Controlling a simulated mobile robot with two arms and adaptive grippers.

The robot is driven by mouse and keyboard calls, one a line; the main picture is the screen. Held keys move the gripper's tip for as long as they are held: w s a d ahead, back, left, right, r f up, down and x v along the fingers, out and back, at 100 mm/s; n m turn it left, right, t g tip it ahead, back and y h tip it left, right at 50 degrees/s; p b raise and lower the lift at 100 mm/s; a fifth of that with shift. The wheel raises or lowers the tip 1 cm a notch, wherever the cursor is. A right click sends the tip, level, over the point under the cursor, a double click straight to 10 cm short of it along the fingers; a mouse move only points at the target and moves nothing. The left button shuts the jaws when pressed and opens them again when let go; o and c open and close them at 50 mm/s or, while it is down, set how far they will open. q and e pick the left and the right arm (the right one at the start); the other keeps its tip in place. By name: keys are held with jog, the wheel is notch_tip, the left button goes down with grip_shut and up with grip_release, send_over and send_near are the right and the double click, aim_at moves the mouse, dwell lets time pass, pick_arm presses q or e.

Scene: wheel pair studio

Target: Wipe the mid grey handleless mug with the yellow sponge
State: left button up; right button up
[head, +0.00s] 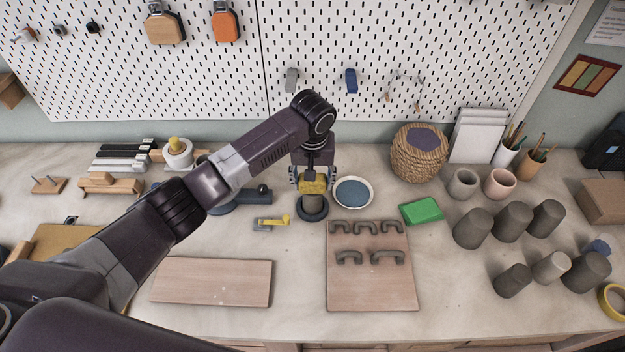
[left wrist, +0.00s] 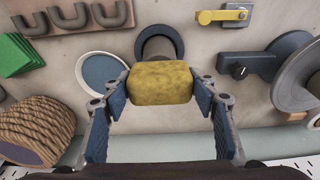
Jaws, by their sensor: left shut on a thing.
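My left gripper (head: 313,180) is shut on the yellow sponge (head: 314,187). In the left wrist view the sponge (left wrist: 160,83) sits between the two blue-padded fingers of the gripper (left wrist: 160,90). A grey handleless mug (head: 313,205) stands on a dark round disc right below the sponge. In the left wrist view the mug (left wrist: 159,48) is partly hidden behind the sponge. I cannot tell whether sponge and mug touch. Several other handleless grey mugs, such as one in front (head: 512,281), stand at the right. My right gripper is not in view.
A blue-centred dish (head: 352,192) stands close right of the mug. A yellow-handled tool (head: 271,222) lies to its left. A board with loose handles (head: 371,290) and a green block (head: 421,211) lie to the right. A bare board (head: 211,282) lies front left.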

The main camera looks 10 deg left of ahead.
aim_at(299, 179)
pick_arm(q)
jog(key=shift+s+a+f, duration=0.1)
jog(key=shift+s+a, duration=0.15)
jog(key=shift+a, duration=0.55)
jog(key=shift+s+a+f, duration=0.1)
jog(key=shift+s+a, duration=0.1)
jog(key=shift+a, duration=0.75)
jog(key=shift+s, duration=0.1)
jog(key=shift+r, duration=0.1)
jog(key=shift+w+d+r, duration=0.1)
jog(key=shift+w+d, duration=0.1)
jog(key=shift+d, duration=0.55)
jog(key=shift+w+d+r, duration=0.1)
jog(key=shift+w+d, duration=0.15)
jog(key=shift+d, duration=0.55)
jog(key=shift+w+d+r, duration=0.1)
jog(key=shift+w+d, duration=0.1)
jog(key=shift+d, duration=0.55)
jog(key=shift+w+d+f, duration=0.1)
jog(key=shift+w+d, duration=0.05)
jog(key=shift+d, duration=0.5)
jog(key=shift+w+d+f, duration=0.1)
jog(key=shift+d, duration=0.5)
